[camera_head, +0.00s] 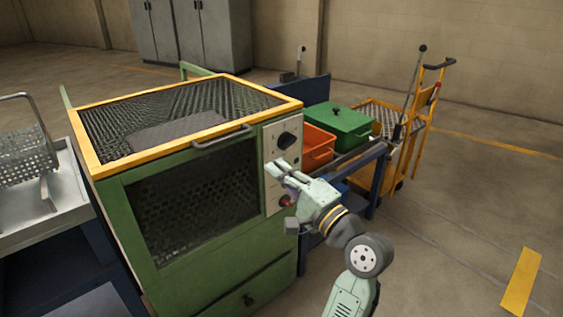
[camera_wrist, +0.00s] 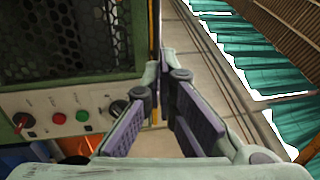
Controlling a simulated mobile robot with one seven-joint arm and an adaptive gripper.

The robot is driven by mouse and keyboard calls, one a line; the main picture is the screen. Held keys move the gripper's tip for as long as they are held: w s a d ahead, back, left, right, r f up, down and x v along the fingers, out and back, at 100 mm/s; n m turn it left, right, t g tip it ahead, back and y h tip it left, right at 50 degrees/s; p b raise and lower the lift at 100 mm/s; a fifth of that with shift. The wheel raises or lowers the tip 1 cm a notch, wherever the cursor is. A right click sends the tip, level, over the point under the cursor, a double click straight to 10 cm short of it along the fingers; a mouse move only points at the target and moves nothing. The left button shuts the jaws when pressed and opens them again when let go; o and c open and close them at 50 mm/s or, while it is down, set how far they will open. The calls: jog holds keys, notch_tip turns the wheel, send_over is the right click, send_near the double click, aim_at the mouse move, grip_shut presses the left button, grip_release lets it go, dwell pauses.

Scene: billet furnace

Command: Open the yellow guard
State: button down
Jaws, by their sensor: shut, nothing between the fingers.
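The yellow guard (camera_head: 199,133) is a yellow-framed mesh lid lying flat and closed on top of the green machine (camera_head: 110,203). A grey bar handle (camera_head: 222,137) sits on its front edge, toward the right. My gripper (camera_head: 276,169) is shut and empty in front of the control panel, below and right of the handle and apart from it. In the wrist view my gripper (camera_wrist: 166,78) points past the panel, and a thin yellow edge shows beyond its tips. The handle cannot be made out in that view.
The control panel (camera_wrist: 70,108) with knobs and buttons is close to my gripper. An orange bin (camera_head: 317,146) and a green lidded box (camera_head: 340,126) stand to the right, with a yellow cart (camera_head: 424,120) beyond. A perforated basket (camera_head: 25,154) is at left. The right floor is clear.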

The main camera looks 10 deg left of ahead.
aim_at(236, 135)
jog(key=p+x, duration=0.2)
jog(key=x, duration=0.9)
jog(key=shift+w+a+r, duration=0.15)
jog(key=shift+w+a, duration=0.1)
jog(key=shift+a, duration=0.05)
jog(key=x, duration=0.3)
jog(key=f+x, duration=0.1)
jog(key=shift+w+a+r+p, duration=0.1)
jog(key=shift+w+a+p, duration=0.2)
jog(key=shift+p, duration=0.1)
jog(key=shift+s, duration=0.1)
